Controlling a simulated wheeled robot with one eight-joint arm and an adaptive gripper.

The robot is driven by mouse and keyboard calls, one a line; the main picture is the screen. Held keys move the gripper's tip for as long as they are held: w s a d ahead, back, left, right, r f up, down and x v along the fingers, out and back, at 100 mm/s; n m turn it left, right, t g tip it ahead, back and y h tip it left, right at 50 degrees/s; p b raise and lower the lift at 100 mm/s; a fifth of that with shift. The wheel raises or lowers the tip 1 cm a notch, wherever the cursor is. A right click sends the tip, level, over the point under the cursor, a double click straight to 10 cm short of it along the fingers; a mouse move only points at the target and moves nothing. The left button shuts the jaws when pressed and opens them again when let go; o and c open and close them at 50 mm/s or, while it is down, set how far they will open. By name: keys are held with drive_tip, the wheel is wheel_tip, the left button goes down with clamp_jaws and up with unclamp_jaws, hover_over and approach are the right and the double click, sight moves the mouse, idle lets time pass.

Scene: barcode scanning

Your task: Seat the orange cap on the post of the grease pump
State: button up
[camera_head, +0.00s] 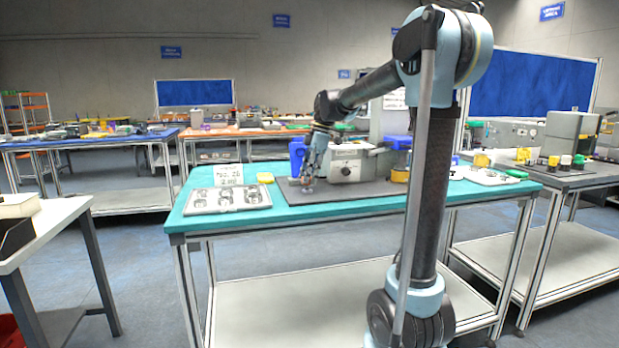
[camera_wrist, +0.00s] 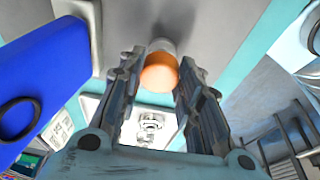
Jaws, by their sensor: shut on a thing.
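In the head view the cap is too small to make out.
A white tray (camera_head: 205,208) with metal parts lies left of the mat, with a sign (camera_head: 228,174) behind it. In the wrist view a blue object (camera_wrist: 45,70) is close on the left.

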drive_tip(key=shift+f, duration=1.1)
idle(1.1)
drive_tip(key=o, duration=0.9)
drive_tip(key=shift+o, duration=0.3)
drive_tip(key=shift+o, duration=1.3)
drive_tip(key=shift+r, duration=3.75)
